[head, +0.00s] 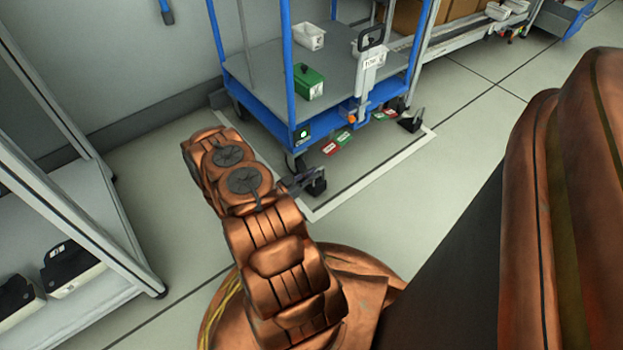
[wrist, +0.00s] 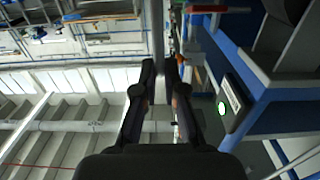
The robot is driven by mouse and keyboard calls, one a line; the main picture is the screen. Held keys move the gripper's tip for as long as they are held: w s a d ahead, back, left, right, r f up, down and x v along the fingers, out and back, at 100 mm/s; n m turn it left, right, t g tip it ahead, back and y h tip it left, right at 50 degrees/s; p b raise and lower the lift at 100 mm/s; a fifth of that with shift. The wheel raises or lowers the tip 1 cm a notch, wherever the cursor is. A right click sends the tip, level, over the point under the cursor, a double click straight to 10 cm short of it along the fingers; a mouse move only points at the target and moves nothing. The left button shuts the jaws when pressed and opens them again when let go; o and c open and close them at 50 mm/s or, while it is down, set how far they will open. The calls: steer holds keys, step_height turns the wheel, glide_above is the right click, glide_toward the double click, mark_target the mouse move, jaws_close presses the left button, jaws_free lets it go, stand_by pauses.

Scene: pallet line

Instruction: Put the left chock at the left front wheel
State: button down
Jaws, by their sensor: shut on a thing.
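The left chock (head: 318,187) is a small black block at the front left corner of the blue cart (head: 262,104). My gripper (head: 303,181) is shut on it, reaching in from the left. The left front wheel (head: 291,162) is a dark caster under the cart corner, just behind and left of the chock; I cannot tell whether they touch. In the wrist view my gripper's fingers (wrist: 161,72) are close together, and the chock cannot be made out clearly. A second chock (head: 411,122) with a grey upright stands on the floor near the cart's right front corner.
A white line (head: 372,178) edges the floor bay around the cart. Red and green markers (head: 329,148) lie along the cart's front. The cart carries a green box (head: 309,83) and a white bin (head: 309,36). A rack (head: 75,215) stands left. Floor is clear at front right.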

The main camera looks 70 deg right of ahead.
steer(key=shift+f, duration=0.5)
steer(key=shift+a+f, duration=0.1)
steer(key=c, duration=1.2)
jaws_free()
steer(key=shift+c, duration=0.2)
steer(key=p+v, duration=0.5)
steer(key=v, duration=0.7)
steer(key=shift+s, duration=0.1)
